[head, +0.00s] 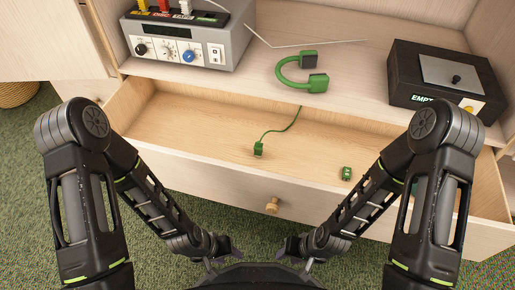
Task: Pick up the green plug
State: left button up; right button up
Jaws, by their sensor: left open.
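A small green plug (258,149) on a thin green cord (283,129) lies in the open drawer (190,125), left of its middle. The cord runs up to the drawer's back edge. A second small green piece (346,173) lies in the drawer further right; I cannot tell exactly what it is. My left gripper (224,261) is low in front of the drawer, open, apart from the plug. My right gripper (294,257) is also low in front of the drawer, away from both green pieces; its jaws are too unclear to read.
Above the drawer, a grey device (190,45) with knobs and colored plugs stands at left. A black box marked "EMPT" (420,88) stands at right. The drawer front has a round wooden knob (272,206).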

aim_at(259, 150)
jog(key=k+l+z, duration=0.15)
jog(key=l, duration=0.15)
jog(key=k+l+z, duration=0.25)
jog(key=l, duration=0.3)
jog(key=k+l+z, duration=0.15)
jog(key=l, duration=0.2)
